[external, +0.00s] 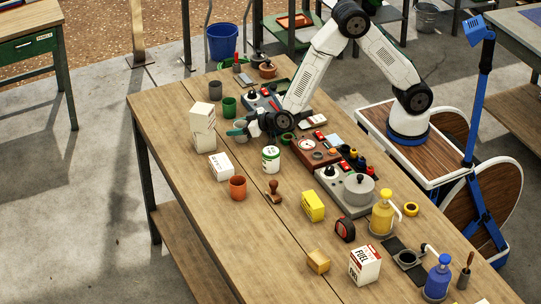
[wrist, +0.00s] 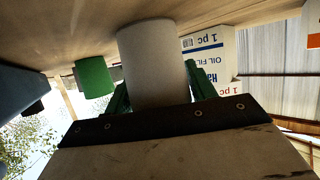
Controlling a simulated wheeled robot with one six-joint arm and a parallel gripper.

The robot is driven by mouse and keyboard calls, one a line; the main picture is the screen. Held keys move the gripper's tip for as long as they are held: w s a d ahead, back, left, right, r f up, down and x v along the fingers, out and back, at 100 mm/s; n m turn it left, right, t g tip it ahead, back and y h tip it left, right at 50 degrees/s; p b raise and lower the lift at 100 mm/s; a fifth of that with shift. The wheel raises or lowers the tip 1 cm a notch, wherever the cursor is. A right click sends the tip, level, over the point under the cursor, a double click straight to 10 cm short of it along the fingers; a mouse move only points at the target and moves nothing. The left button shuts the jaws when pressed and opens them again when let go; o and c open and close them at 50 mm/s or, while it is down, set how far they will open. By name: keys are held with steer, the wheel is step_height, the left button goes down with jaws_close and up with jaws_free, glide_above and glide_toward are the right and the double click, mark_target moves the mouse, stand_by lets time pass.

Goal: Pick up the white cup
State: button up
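The white cup (external: 241,129) is at the far left part of the workbench, at my gripper (external: 246,129). In the wrist view, which is upside down, the pale cup (wrist: 153,60) fills the space between the two green fingers of my gripper (wrist: 158,88). One finger is at each side of the cup, very close to it. I cannot tell whether they press on it. The cup looks upright, with its base at or very near the tabletop.
A green cup (external: 229,107) stands close beside it and also shows in the wrist view (wrist: 94,77). A tall white oil filter box (external: 202,128), a small white box (external: 221,167) and a white-green can (external: 271,159) stand nearby. Equipment lines the robot's side of the workbench (external: 160,107).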

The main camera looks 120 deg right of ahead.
steer(key=c, duration=0.4)
steer(key=shift+c, duration=0.2)
steer(key=shift+r, duration=0.15)
